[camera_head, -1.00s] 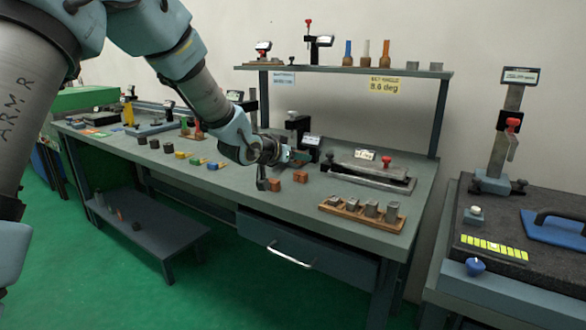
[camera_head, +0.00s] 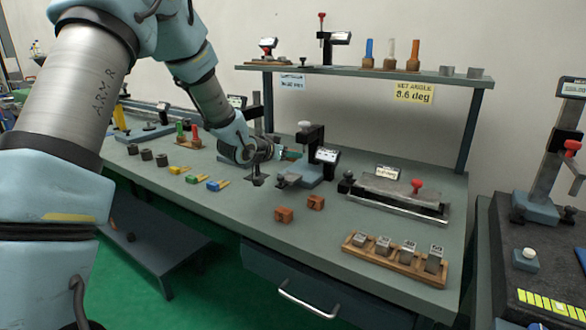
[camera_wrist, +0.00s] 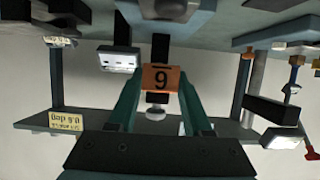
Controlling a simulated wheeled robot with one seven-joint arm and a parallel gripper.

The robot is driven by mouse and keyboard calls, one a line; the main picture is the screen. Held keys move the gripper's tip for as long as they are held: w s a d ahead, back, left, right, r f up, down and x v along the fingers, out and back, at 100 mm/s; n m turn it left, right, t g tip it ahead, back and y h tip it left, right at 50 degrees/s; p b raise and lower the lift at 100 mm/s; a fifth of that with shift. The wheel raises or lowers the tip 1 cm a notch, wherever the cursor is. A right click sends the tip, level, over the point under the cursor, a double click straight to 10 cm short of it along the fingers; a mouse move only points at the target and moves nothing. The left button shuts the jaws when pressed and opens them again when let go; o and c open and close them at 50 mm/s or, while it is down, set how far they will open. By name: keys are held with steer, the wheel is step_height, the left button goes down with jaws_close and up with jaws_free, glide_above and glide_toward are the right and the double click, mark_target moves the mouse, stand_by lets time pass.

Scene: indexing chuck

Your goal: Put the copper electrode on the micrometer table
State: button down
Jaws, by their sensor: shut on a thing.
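In the wrist view my gripper (camera_wrist: 161,88) is shut on an orange-brown copper block (camera_wrist: 161,77) with a dark digit on its face. In the head view my gripper (camera_head: 290,155) is above the bench, just left of a device with a blue base (camera_head: 318,171), a dark column, a pale knob and a tilted display (camera_head: 327,156). This may be the micrometer table; I cannot be sure. The held block is hard to make out there. Two other copper blocks (camera_head: 284,214) (camera_head: 316,202) sit on the bench in front.
A wooden rack (camera_head: 395,260) of grey numbered blocks stands at the front right. A grey fixture with a red knob (camera_head: 417,186) is behind it. A shelf (camera_head: 365,71) spans the back. Coloured tags (camera_head: 197,179) lie to the left. Bare bench top lies around the copper blocks.

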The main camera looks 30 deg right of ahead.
mark_target(289, 177)
steer(key=shift+f+p, duration=0.5)
steer(key=shift+f, duration=2.1)
steer(key=shift+f, duration=0.2)
steer(key=shift+c, duration=1.6)
jaws_free()
